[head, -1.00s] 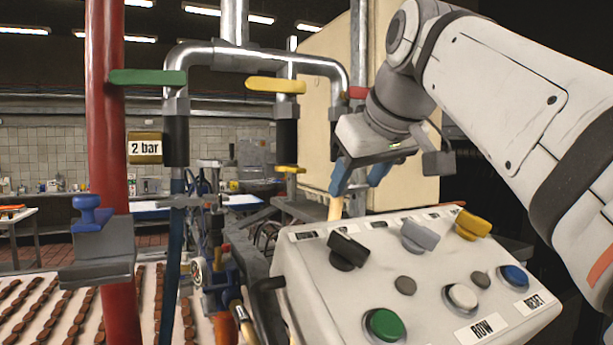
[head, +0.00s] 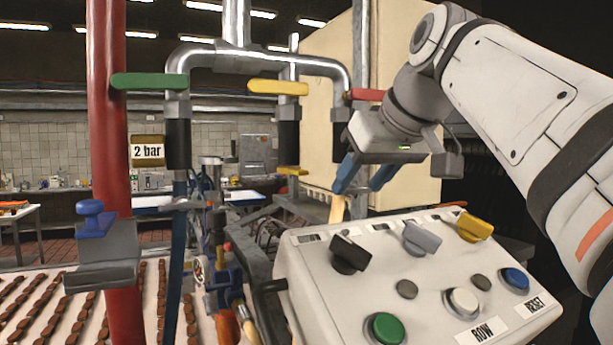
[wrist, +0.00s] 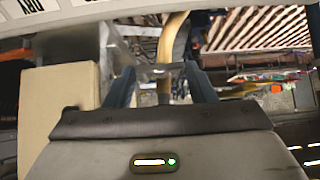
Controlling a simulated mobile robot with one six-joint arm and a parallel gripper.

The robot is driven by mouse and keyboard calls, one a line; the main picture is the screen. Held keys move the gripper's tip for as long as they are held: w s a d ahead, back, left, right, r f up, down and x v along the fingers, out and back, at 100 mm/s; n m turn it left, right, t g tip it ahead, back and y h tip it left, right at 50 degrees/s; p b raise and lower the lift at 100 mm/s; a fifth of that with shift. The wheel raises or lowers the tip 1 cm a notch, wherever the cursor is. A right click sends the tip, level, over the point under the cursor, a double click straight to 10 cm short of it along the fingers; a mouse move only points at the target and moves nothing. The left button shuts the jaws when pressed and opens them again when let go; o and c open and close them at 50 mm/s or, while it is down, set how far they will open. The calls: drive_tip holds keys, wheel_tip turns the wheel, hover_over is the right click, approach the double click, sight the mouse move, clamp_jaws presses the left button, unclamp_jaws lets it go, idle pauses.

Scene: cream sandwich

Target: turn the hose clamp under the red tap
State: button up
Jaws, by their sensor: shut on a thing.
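The red tap (head: 367,95) sits at the right end of the bent steel pipe, its handle partly behind my wrist. A tan hose (head: 337,208) hangs below it; in the wrist view the hose (wrist: 170,38) runs between my fingers. The hose clamp (wrist: 155,72) shows there as a shiny metal piece at the hose. My gripper (head: 362,186) has blue fingers spread on either side of the clamp and is shut on it. In the wrist view the gripper (wrist: 160,88) shows both fingers. In the head view the clamp is hidden by the gripper.
A control box (head: 415,275) with knobs and buttons stands close below my gripper. A yellow tap (head: 278,87) and a green tap (head: 150,81) are to the left, beside a red pipe (head: 110,160). A cream panel (head: 320,130) stands behind.

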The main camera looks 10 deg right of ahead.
drive_tip(key=o, duration=1)
drive_tip(key=v, duration=0.7)
drive_tip(key=shift+s+r, duration=0.25)
drive_tip(key=shift+r, duration=0.1)
drive_tip(key=shift+d, duration=0.1)
